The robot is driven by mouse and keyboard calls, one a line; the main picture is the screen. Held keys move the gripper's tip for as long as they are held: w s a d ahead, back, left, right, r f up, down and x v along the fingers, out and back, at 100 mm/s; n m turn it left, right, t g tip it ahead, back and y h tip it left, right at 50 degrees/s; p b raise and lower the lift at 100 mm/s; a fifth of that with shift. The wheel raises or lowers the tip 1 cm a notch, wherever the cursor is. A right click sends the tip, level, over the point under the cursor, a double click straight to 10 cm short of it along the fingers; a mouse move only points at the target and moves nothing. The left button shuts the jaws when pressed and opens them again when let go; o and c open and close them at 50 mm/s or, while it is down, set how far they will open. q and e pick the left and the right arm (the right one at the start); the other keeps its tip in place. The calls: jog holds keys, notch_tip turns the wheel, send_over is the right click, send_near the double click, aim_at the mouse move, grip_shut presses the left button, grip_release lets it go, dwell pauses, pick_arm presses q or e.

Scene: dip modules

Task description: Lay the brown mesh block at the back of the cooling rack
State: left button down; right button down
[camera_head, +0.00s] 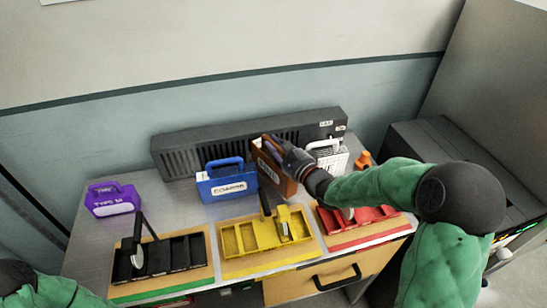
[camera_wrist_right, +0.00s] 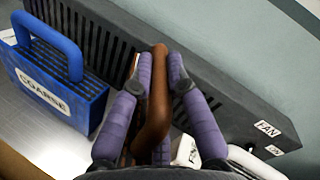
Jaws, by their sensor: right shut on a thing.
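The brown mesh block (camera_head: 273,170) is at the back of the table, between a blue block and a white block. My right gripper (camera_head: 276,144) is shut on its handle from above. In the right wrist view the brown handle (camera_wrist_right: 157,115) sits between the purple fingers of that gripper (camera_wrist_right: 160,65). I cannot tell whether the block touches the table. A long dark grey slotted unit (camera_head: 190,153) labelled FAN stands just behind it; no other rack is clearly recognisable. My left gripper is out of view.
The blue COARSE block (camera_head: 227,185) stands left, the white block (camera_head: 328,158) right, partly hidden by my arm. A purple block (camera_head: 113,200) is far left. Black (camera_head: 185,262), yellow (camera_head: 265,236) and red (camera_head: 350,222) trays line the front. Bare tabletop lies between purple and blue.

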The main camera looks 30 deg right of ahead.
aim_at(274, 161)
jog(key=shift+w+f, duration=0.25)
jog(key=shift+f, duration=0.05)
jog(key=f, duration=0.1)
jog(key=f+b, duration=0.1)
jog(key=f, duration=0.1)
jog(key=shift+w+f+b, duration=0.25)
jog(key=shift+b, duration=0.1)
jog(key=shift+r, duration=0.1)
jog(key=c, duration=1.7)
grip_release()
jog(key=shift+f, duration=0.25)
jog(key=o, duration=0.5)
jog(key=shift+r, duration=0.1)
